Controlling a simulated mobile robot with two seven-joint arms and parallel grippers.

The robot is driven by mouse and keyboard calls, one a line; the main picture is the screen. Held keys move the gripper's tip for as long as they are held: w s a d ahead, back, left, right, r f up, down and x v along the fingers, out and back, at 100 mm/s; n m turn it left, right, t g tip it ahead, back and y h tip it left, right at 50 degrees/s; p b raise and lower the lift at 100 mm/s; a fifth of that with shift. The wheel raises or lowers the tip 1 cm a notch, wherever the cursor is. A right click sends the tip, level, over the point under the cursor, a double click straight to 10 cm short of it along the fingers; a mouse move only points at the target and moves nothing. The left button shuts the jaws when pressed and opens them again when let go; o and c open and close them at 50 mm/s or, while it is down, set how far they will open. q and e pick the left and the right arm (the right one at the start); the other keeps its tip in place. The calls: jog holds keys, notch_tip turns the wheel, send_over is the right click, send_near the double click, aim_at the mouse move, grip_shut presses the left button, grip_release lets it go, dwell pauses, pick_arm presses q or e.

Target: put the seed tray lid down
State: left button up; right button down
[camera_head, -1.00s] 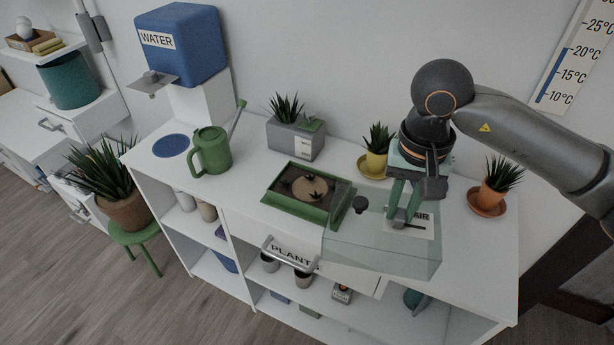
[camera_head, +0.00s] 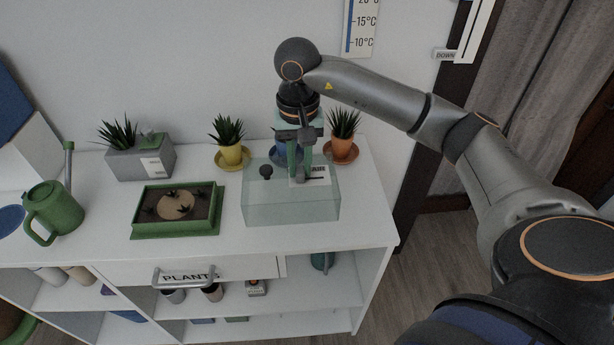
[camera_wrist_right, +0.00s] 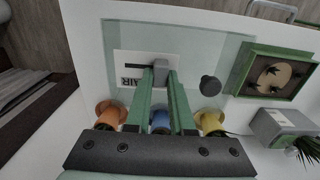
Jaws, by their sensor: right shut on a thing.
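The seed tray lid (camera_head: 262,207) is a clear, pale green box with a dark round knob (camera_head: 266,172). It is over the right part of the desk top, right of the seed tray (camera_head: 176,235) and apart from it. I cannot tell whether its lower edge touches the desk. My right gripper (camera_head: 300,180) points down at the lid's top. In the right wrist view its green fingers (camera_wrist_right: 161,78) are shut on a small grey handle (camera_wrist_right: 161,66) beside a white AIR label (camera_wrist_right: 133,66). My left gripper is not in view.
Potted plants in a yellow pot (camera_head: 232,154), a blue pot (camera_head: 284,150) and an orange pot (camera_head: 341,147) stand behind the lid. A grey planter (camera_head: 138,163) and a green watering can (camera_head: 54,212) stand left. Bare desk top (camera_head: 365,215) shows right of the lid.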

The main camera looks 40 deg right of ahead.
aim_at(308, 179)
jog(key=shift+w+d+f, duration=0.25)
jog(key=shift+d+f, duration=0.7)
jog(key=shift+f, duration=0.15)
jog(key=f, duration=0.3)
jog(key=shift+w+d+f, duration=0.1)
jog(key=shift+d+f, duration=0.15)
jog(key=shift+f, duration=0.15)
jog(key=shift+f, duration=0.15)
jog(key=c, duration=0.8)
grip_release()
notch_tip(308, 179, up, 12)
jog(key=shift+r, duration=0.2)
